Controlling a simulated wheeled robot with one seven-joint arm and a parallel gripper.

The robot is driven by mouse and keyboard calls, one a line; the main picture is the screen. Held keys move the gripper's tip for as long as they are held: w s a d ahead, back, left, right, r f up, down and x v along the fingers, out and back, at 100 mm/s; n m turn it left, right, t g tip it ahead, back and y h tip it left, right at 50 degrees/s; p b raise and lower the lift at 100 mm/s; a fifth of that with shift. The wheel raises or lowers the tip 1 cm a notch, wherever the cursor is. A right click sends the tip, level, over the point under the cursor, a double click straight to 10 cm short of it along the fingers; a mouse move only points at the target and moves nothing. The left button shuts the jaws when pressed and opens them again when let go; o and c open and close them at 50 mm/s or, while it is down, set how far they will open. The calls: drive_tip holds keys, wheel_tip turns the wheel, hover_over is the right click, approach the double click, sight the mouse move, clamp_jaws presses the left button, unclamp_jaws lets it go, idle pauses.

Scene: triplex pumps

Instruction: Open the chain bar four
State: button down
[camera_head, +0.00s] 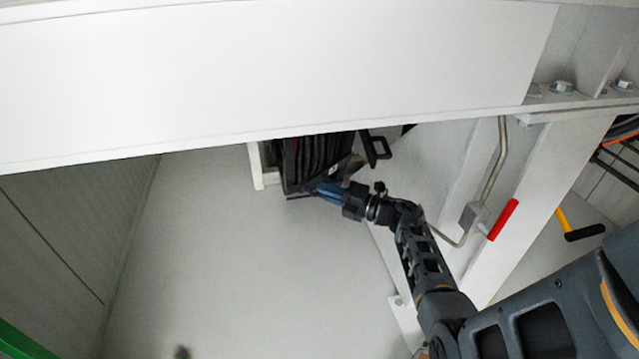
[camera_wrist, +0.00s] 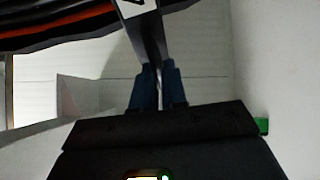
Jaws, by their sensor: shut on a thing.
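My gripper (camera_head: 328,190) reaches up to a dark unit below the white beam. In the wrist view its two blue fingers (camera_wrist: 158,88) are shut on a dark bar (camera_wrist: 153,50), one finger on each side. The bar rises from between the fingers and carries a white label (camera_wrist: 138,8) with a black mark, cut off by the top edge. I cannot tell whether the mark is a four, or whether the bar is open or closed. In the head view my gripper partly hides the bar.
A large white beam (camera_head: 260,75) crosses above. Dark ribbed cables (camera_head: 310,160) and a black handle (camera_head: 376,148) sit close to my gripper. A bent metal pipe (camera_head: 490,175) and a red grip (camera_head: 503,219) are to the right. The pale floor (camera_head: 200,260) at left is clear.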

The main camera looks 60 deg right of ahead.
drive_tip(key=shift+s+d+f+n+g+y, duration=0.15)
drive_tip(key=shift+s+n+g+y, duration=0.1)
drive_tip(key=shift+s+n+y, duration=0.45)
drive_tip(key=shift+s+f+n+g+y, duration=0.1)
drive_tip(key=shift+s+n+g+y, duration=0.15)
drive_tip(key=shift+s+n+y, duration=0.4)
drive_tip(key=shift+w, duration=0.1)
drive_tip(key=c, duration=1.2)
unclamp_jaws()
drive_tip(key=shift+o, duration=0.2)
drive_tip(key=shift+m, duration=0.25)
